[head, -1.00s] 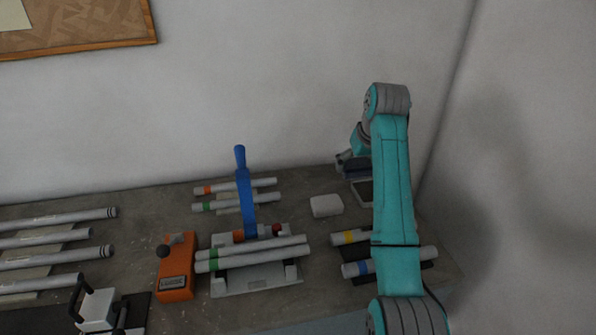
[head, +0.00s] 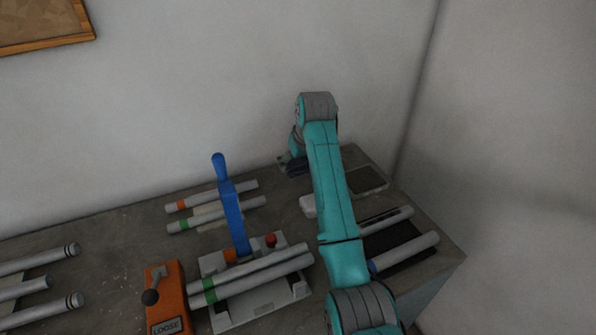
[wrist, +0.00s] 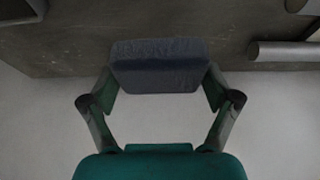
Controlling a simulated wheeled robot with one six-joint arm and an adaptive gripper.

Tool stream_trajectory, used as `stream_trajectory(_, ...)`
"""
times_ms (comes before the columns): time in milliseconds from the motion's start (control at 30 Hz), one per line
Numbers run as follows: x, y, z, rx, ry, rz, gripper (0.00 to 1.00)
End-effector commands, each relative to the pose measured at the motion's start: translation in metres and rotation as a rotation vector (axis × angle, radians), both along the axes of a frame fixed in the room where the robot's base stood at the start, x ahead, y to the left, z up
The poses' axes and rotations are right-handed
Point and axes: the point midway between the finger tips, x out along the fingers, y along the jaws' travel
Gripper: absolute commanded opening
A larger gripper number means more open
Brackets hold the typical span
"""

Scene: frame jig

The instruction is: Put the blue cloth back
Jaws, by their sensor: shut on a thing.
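The blue cloth (wrist: 160,64) is a dark blue folded pad in the wrist view. My gripper (wrist: 160,84) is shut on it, with one finger at each end. In the head view my gripper (head: 288,161) is at the back of the bench near the wall, left of my arm, and the cloth (head: 298,169) shows as a small dark shape under it. A dark flat tray or mat (head: 368,180) lies at the back right of the bench, apart from the cloth. I cannot tell whether the cloth touches the bench.
A white block (head: 308,205) sits partly behind my arm. A blue lever (head: 230,205) stands on a grey jig (head: 225,317) with tubes. An orange box marked LOOSE (head: 167,300) is left of it. More tubes (head: 405,250) lie on a dark rack at right.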

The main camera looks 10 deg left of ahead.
Motion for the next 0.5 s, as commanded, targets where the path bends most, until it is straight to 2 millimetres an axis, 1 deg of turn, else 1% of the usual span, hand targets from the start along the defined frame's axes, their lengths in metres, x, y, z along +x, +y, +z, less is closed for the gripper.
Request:
stream_trajectory(233,0.0,0.0,-0.031,-0.001,0.001,0.0,0.6)
stream_trajectory(500,0.0,0.0,-0.033,0.0,0.0,0.0,0.6)
